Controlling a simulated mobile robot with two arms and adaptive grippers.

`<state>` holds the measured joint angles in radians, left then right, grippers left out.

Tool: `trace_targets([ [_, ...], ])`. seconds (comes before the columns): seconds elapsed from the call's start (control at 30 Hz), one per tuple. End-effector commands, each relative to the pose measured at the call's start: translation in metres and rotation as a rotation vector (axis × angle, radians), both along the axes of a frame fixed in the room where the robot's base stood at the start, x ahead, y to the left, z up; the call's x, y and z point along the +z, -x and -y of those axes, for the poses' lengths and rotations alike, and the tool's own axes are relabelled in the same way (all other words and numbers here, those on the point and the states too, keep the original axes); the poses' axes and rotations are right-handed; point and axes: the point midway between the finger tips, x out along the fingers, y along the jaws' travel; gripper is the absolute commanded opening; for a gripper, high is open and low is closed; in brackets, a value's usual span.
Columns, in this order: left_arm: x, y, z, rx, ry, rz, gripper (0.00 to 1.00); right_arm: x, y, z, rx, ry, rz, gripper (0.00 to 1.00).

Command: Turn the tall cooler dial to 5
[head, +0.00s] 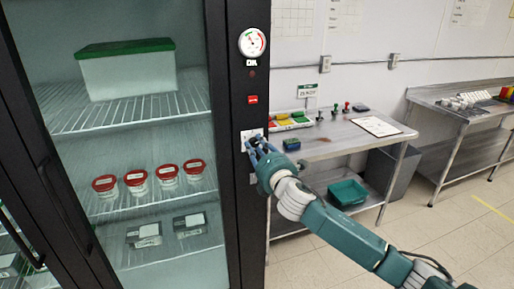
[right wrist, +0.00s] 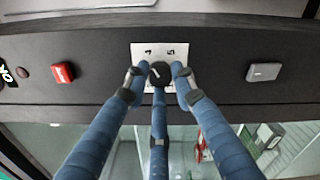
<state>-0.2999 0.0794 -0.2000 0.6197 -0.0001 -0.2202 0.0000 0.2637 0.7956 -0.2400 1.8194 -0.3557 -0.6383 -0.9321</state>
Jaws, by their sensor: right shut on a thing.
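The tall cooler (head: 240,200) has a dark frame, with a white dial plate (head: 245,146) on its right post. In the right wrist view the plate (right wrist: 141,53) carries digits that look like 4 and 5 near its upper edge. The round black dial (right wrist: 160,74) has a pale mark on its face; I cannot read surely which digit it points to. My right gripper (head: 257,143) is shut on the dial, with blue fingers around it, also in the right wrist view (right wrist: 160,82). The fingers hide the plate's lower part. My left gripper is out of view.
Above the plate are a red switch (head: 252,99) and a round gauge (head: 252,42). A grey block (right wrist: 264,71) sits on the same post. Behind the glass are a green-lidded bin (head: 127,75) and red-lidded tubs (head: 137,182). A steel table (head: 345,143) stands right.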

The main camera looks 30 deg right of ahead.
Motion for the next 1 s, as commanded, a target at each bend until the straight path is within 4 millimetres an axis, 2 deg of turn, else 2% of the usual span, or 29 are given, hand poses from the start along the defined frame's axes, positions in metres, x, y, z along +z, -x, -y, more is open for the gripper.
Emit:
trace_targets([
  [0.03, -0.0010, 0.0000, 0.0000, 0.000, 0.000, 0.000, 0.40, -0.0081, 0.0004, -0.0033, 0.005, -0.050, -0.001, 0.00],
  [0.7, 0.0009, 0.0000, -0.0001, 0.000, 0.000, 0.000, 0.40, -0.0055, 0.0000, -0.0041, 0.003, -0.663, 0.147, 0.00],
  [1.0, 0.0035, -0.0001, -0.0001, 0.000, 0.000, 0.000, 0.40, -0.0045, -0.0001, -0.0038, 0.001, -0.875, 0.198, 0.00],
])
